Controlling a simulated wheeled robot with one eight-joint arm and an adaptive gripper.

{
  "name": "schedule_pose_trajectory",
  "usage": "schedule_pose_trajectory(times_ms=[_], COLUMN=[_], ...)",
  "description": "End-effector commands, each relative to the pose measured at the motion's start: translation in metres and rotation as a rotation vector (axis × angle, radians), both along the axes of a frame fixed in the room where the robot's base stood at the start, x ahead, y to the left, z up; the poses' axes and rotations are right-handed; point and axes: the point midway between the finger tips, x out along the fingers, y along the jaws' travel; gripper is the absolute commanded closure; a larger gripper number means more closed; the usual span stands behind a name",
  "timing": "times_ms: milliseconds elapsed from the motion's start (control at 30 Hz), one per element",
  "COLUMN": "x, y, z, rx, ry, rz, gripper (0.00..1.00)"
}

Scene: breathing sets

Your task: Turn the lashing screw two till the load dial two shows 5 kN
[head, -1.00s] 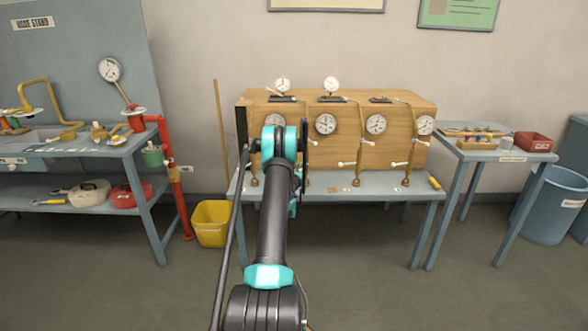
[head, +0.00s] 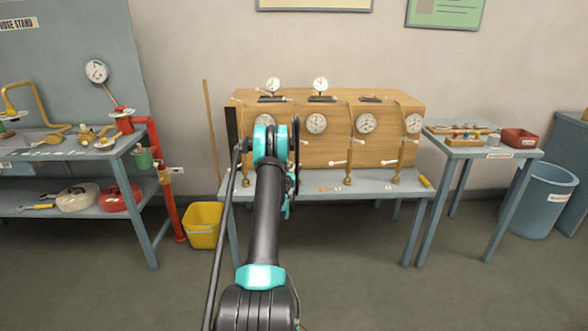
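A wooden crate (head: 240,98) stands on a blue-grey table (head: 412,187) in the middle of the head view. Several lashings run down its front, each with a brass screw and a pale cross handle, such as the screw (head: 348,168) right of my arm. Round white load dials hang on the front, among them one dial (head: 316,123) just right of my arm and another dial (head: 364,123) further right. Their readings are too small to tell, and I cannot tell which is number two. My arm hides the left part of the crate front. My gripper is hidden behind my arm.
Two small dials (head: 320,84) stand on the crate top. A yellow bucket (head: 203,226) and a leaning pole (head: 212,135) are left of the table. A side table (head: 470,151) with a red box (head: 519,138) and a blue bin (head: 545,200) are right. A hose stand (head: 62,158) is far left.

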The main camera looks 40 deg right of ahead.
Motion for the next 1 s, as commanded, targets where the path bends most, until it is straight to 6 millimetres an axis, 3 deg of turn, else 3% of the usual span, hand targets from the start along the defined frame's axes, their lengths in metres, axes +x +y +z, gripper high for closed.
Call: schedule_pose_trajectory(times_ms=[500,1000], x=[-0.039,-0.042], y=[0.057,0.059], z=[0.000,0.000], rx=[0.000,0.000], ry=[0.000,0.000], rz=[0.002,0.001], gripper=[0.69,0.69])
